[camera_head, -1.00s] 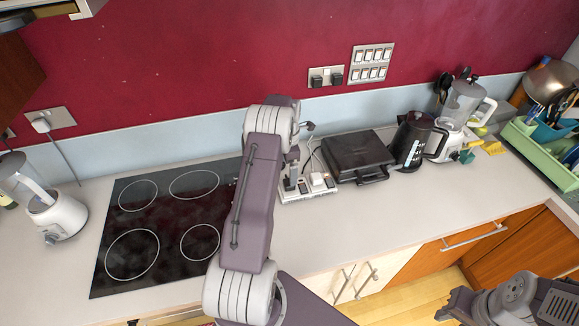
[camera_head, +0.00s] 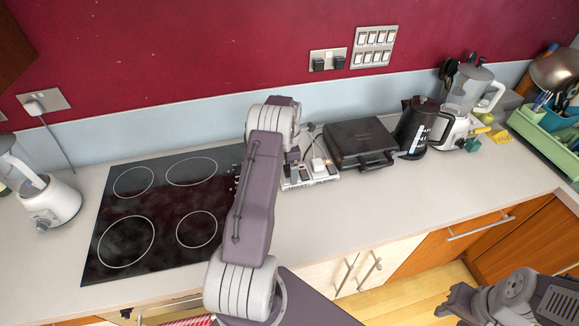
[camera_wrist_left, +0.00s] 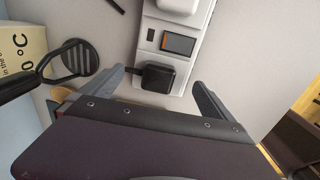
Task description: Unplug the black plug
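The black plug (camera_wrist_left: 158,77) sits at the near end of a white power strip (camera_wrist_left: 200,35) in the left wrist view. My left gripper (camera_wrist_left: 160,79) is open, with one finger on each side of the plug and visible gaps between. In the head view the power strip (camera_head: 322,179) lies on the counter right of the hob, and my left gripper (camera_head: 292,176) is over its left end. The arm partly hides that end, so the plug is hard to make out there. My right gripper (camera_head: 452,304) is at the lower right, away from the counter; its finger opening is unclear.
A white plug (camera_head: 318,164) stands in the strip. A black grill (camera_head: 358,142), a kettle (camera_head: 414,128) and a blender (camera_head: 465,100) stand to the right. Black plugs (camera_head: 328,63) are in the wall socket. The front counter is clear.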

